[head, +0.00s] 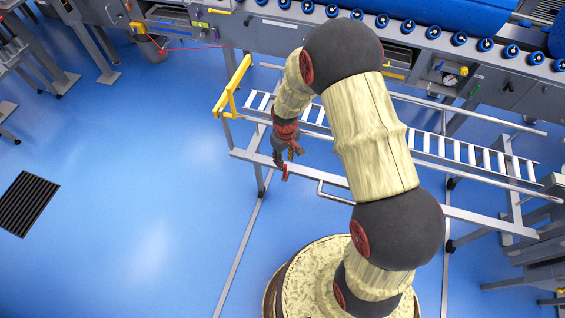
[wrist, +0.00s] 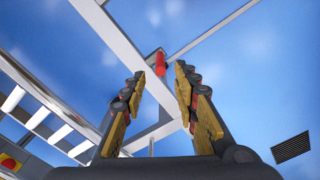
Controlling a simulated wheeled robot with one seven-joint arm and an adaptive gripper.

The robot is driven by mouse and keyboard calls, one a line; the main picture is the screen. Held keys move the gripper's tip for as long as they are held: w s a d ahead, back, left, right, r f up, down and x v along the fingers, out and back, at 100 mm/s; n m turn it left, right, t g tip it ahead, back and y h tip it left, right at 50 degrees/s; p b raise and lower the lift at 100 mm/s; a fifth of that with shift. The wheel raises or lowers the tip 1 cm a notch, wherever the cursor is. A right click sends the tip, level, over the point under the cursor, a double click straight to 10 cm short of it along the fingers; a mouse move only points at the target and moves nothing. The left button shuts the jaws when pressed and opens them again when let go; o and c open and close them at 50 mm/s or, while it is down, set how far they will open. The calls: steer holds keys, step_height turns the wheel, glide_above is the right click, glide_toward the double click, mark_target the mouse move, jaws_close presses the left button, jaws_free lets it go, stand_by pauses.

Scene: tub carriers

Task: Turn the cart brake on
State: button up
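The cart (head: 262,158) is a grey metal frame with a slatted deck and a yellow push handle (head: 233,87) at its left end. A small red piece, apparently the brake lever (head: 285,172), sits on the cart's near side rail, just below my gripper (head: 288,157). In the wrist view the red lever (wrist: 160,63) stands at a joint of the grey frame, ahead of the gripper (wrist: 160,88) and apart from its fingertips. The two yellow and dark fingers are spread with nothing between them. How the lever is set cannot be told.
A conveyor with blue rollers (head: 460,38) and grey machinery runs along the back. A grey bench (head: 535,262) stands at the right. A dark floor grate (head: 27,203) lies at the left. The blue floor left of the cart is clear.

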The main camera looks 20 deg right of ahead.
step_height(320, 180, down, 8)
steer(key=b, duration=0.3)
steer(key=shift+s+r, duration=0.1)
steer(key=c, duration=0.3)
steer(key=c, duration=0.4)
jaws_close()
